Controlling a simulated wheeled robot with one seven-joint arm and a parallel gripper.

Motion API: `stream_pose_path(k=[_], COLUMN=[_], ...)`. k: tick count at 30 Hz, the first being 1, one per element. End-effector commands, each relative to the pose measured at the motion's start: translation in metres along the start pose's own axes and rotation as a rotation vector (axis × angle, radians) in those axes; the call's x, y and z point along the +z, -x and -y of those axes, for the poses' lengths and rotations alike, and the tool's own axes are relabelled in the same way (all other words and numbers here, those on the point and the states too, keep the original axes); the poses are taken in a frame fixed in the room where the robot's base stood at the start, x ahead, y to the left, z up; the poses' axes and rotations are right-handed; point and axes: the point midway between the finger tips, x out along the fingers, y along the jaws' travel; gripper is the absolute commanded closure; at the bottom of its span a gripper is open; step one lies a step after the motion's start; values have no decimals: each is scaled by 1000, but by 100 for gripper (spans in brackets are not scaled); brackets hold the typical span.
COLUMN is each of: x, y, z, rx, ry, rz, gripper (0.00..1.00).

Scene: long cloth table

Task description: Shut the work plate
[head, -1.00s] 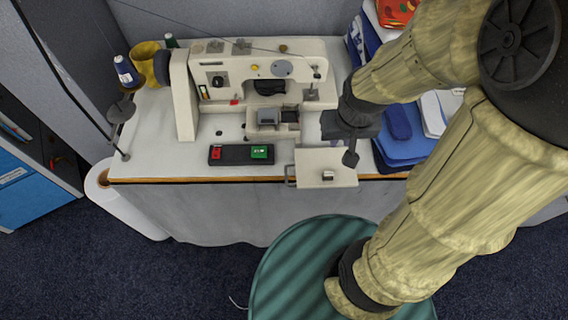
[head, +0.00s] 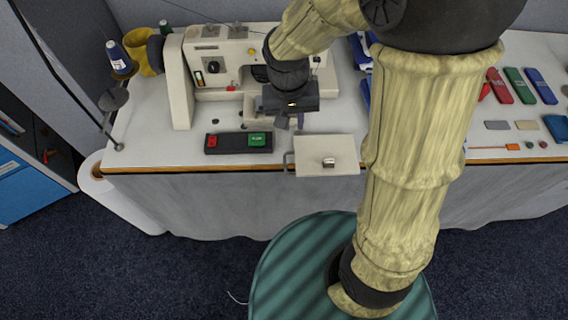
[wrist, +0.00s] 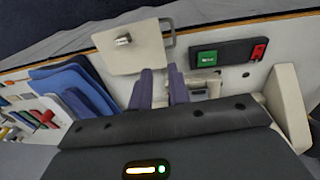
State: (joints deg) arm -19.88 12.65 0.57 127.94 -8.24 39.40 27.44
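The work plate (head: 312,156) is a flat cream panel with a small metal block on top and a wire handle at its left side. It sticks out past the table's front edge, apart from the cream sewing machine (head: 183,95). In the wrist view the plate (wrist: 128,52) is at upper left, beyond the fingertips. My gripper (head: 290,124) hangs over the front of the machine, behind the plate, and covers part of the bed opening. In the wrist view my gripper (wrist: 160,74) shows two purple-grey fingers apart with nothing between them.
A black switch box (head: 228,144) with red and green buttons lies left of the plate. Folded blue cloths (wrist: 72,88) lie beside the plate. A thread stand (head: 112,100) is at the table's left end.

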Motion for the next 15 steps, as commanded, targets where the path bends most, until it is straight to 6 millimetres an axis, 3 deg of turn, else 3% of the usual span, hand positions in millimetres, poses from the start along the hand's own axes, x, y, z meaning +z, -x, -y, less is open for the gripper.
stream_pose_path(k=[1, 3, 6, 15], x=[-4, -6, -7, -8], y=[-12, -15, -17, -15], z=[20, 37, 51, 53], rx=[24, 58, 88, 95], ry=[8, -2, -14, -22], rz=[14, 30, 39, 40], gripper=[82, 82, 82, 82])
